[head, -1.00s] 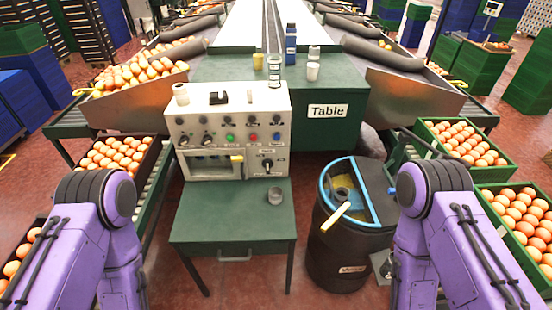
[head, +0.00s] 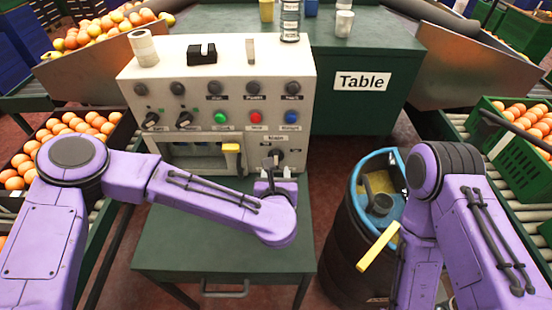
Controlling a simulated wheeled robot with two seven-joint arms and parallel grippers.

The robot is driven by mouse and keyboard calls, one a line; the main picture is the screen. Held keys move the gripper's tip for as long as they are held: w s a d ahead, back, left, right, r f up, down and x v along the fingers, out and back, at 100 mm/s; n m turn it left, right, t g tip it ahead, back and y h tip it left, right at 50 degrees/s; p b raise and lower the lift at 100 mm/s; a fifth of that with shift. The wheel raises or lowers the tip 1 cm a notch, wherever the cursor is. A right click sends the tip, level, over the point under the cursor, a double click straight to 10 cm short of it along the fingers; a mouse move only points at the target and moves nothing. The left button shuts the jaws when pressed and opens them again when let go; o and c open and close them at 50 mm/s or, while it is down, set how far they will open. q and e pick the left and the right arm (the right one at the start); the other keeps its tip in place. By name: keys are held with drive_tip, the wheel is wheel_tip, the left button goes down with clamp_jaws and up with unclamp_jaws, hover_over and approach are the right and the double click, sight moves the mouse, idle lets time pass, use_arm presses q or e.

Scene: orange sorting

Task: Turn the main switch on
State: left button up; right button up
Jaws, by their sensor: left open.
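The main switch (head: 277,156) is a dark rotary knob under the "Main" label, at the lower right of the beige control panel (head: 305,95). My left gripper (head: 269,172) is open, just in front of and slightly below the knob, fingers towards the panel. It partly covers the knob's lower side, and I cannot tell whether it touches it. The knob's exact setting is hard to read. My right arm comes in at the right, but its gripper is out of view.
A yellow-handled lever (head: 232,158) sits just left of the knob. Green, red and blue buttons are above. A green stand (head: 190,245) is below the panel. A dark barrel (head: 350,255) with a blue rim and a grey cup-like object inside stands to the right.

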sight(276, 157)
use_arm(q)
drive_tip(key=x, duration=0.6)
drive_tip(key=p+x, duration=0.1)
drive_tip(key=x, duration=0.2)
drive_tip(key=shift+w+r, duration=0.15)
drive_tip(key=shift+r, duration=0.25)
clamp_jaws()
